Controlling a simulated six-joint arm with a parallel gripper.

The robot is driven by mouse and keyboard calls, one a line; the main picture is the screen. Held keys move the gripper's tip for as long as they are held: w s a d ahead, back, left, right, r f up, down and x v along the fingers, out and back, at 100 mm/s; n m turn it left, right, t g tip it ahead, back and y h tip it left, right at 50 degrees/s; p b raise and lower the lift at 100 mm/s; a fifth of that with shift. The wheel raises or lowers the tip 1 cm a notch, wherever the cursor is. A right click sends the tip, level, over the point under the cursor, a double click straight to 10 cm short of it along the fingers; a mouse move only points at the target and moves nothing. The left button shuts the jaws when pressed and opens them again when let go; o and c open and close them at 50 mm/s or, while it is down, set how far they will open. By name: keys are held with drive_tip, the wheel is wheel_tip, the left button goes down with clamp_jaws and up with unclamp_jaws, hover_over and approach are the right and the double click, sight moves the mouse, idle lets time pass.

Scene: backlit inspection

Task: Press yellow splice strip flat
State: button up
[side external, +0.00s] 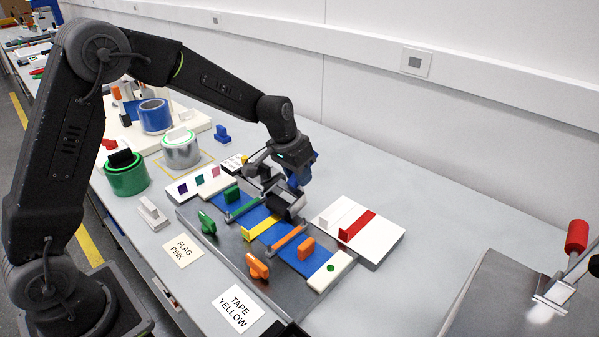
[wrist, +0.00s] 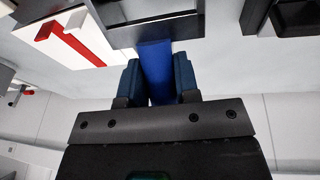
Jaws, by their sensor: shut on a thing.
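The yellow splice strip (side external: 262,229) lies across the blue web (side external: 312,259) on the grey metal board (side external: 232,257), with a small raised yellow tab at its near end. My gripper (side external: 298,180) is shut on the blue handle of a roller tool (side external: 288,205); the handle also shows between my blue fingers in the wrist view (wrist: 155,65). The dark roller hangs at the far end of the yellow strip. I cannot tell whether it touches the strip. In the wrist view the tool's grey frame hides what lies beyond, and the strip is not visible.
Green (side external: 242,211) and orange (side external: 288,238) strips flank the yellow one. A white block with a red strip (side external: 357,226) stands right. Green (side external: 127,178), silver (side external: 181,152) and blue (side external: 155,117) rolls stand left. A metal box with a red-handled lever (side external: 577,236) is at right.

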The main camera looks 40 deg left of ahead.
sight(289, 183)
drive_tip(key=shift+s+f, duration=0.1)
drive_tip(key=shift+s, duration=0.25)
drive_tip(key=shift+s, duration=0.4)
drive_tip(key=shift+s, duration=0.2)
drive_tip(key=shift+s, duration=0.1)
idle(0.5)
drive_tip(key=shift+s, duration=0.15)
drive_tip(key=shift+s, duration=0.3)
drive_tip(key=shift+s, duration=0.1)
drive_tip(key=shift+s, duration=0.55)
idle(0.5)
drive_tip(key=shift+s, duration=0.3)
